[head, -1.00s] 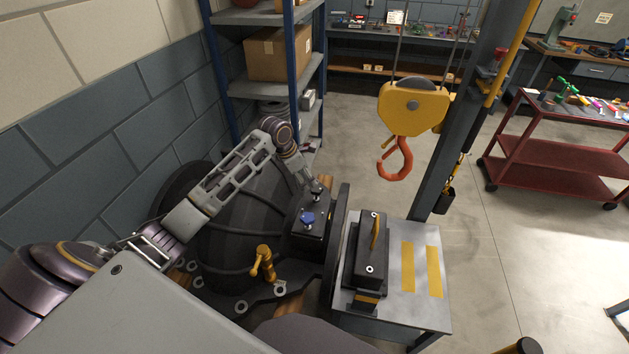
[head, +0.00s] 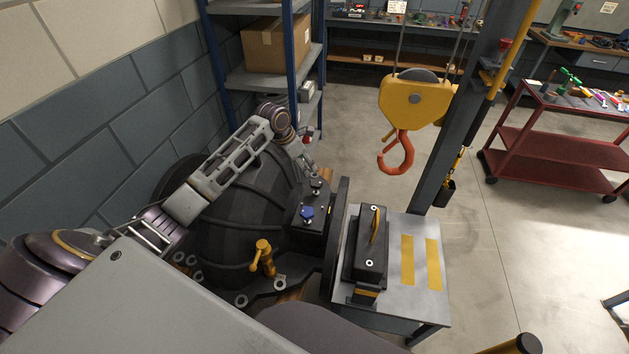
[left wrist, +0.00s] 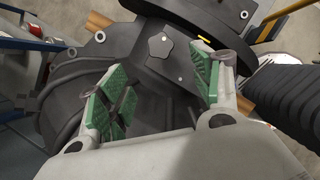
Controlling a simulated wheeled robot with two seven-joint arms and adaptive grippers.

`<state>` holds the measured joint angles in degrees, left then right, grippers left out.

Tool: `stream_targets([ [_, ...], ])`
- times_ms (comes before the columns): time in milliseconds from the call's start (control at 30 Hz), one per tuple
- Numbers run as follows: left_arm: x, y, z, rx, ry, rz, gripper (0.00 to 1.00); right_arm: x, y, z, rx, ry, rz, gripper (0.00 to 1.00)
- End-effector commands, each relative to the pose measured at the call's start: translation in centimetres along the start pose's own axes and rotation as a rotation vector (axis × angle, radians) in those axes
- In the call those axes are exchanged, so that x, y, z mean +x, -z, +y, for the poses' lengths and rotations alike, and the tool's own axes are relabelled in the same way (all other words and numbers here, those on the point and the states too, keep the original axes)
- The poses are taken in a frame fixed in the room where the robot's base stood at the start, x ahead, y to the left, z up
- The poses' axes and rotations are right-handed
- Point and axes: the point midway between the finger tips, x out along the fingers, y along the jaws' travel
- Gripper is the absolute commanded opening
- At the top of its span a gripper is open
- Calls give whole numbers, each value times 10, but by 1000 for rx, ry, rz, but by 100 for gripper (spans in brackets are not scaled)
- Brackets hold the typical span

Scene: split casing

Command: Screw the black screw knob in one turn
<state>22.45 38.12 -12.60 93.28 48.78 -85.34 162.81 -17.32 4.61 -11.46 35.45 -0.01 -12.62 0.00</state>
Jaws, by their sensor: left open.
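The black screw knob (head: 317,184) sits on the dark block on top of the casing (head: 235,215), just behind a blue knob (head: 307,212). In the left wrist view the black star-shaped knob (left wrist: 160,46) shows upright on its dark plate, in the gap ahead of the fingers. My left gripper (left wrist: 163,80) is open, its green pads spread apart with nothing between them. In the head view my left gripper (head: 304,160) is small and partly hidden by its wrist, just behind the knob and apart from it. My right gripper is not in view.
A small table (head: 420,308) at right holds a black box (head: 370,255) with a yellow handle. A crane hook (head: 397,155) hangs above it. Blue-posted shelves (head: 235,82) stand behind the arm.

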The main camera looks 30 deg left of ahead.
Motion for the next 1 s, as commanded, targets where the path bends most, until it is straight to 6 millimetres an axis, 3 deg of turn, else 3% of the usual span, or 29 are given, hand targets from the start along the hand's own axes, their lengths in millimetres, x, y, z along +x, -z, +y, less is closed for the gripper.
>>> stream_targets([
  [1000, 110, 0, -1, 0, 2, 0, 65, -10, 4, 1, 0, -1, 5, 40],
])
